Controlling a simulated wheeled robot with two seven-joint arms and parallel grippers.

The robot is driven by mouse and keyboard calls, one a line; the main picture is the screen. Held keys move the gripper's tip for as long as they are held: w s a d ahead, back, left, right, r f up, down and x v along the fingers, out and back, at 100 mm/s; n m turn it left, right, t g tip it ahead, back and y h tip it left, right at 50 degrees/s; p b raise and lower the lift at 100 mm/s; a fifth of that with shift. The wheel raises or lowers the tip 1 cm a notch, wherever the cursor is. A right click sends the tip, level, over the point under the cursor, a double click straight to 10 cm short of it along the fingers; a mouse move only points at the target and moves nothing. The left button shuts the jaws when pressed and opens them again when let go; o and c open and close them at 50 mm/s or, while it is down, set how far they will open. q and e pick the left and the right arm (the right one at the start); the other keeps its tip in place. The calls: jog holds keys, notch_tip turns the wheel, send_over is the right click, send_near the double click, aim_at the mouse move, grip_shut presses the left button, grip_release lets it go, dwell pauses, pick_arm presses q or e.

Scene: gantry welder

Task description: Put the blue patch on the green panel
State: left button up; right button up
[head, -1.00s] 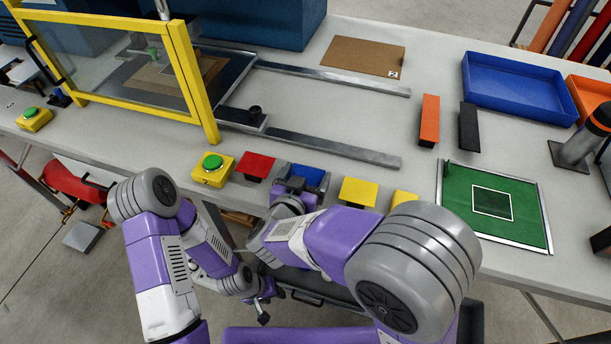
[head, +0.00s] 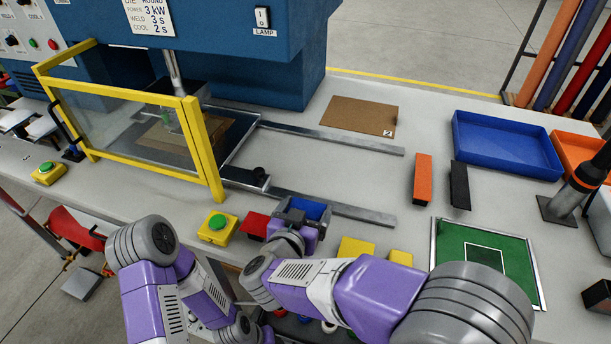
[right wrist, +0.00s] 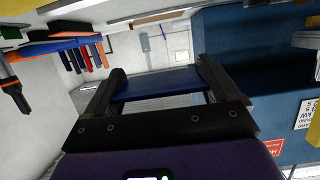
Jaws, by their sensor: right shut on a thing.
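The blue patch (head: 312,208) is held in my right gripper (head: 300,213), above the table's near edge between the red and yellow patches. In the right wrist view the blue patch (right wrist: 160,84) spans the gap between the two fingers of my right gripper (right wrist: 162,88). The green panel (head: 452,243) lies flat at the right of the table in a metal frame. A white square outline with a darker green inside is marked on it; my right arm covers its lower part. My left gripper (head: 262,334) is low at the bottom edge, mostly hidden, its jaws unclear.
A red patch (head: 254,224) and yellow patches (head: 356,247) line the near edge. An orange block (head: 422,180) and black block (head: 460,185) stand behind the panel. A blue tray (head: 505,145) and dark post (head: 575,195) are at right. Yellow-framed guard (head: 205,150) is left.

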jog(key=shift+f, duration=0.2)
notch_tip(320, 180, down, 9)
jog(key=b, duration=0.4)
jog(key=shift+f, duration=0.3)
jog(key=shift+f, duration=0.1)
jog(key=shift+f, duration=0.1)
jog(key=o, duration=0.8)
jog(key=shift+c, duration=0.2)
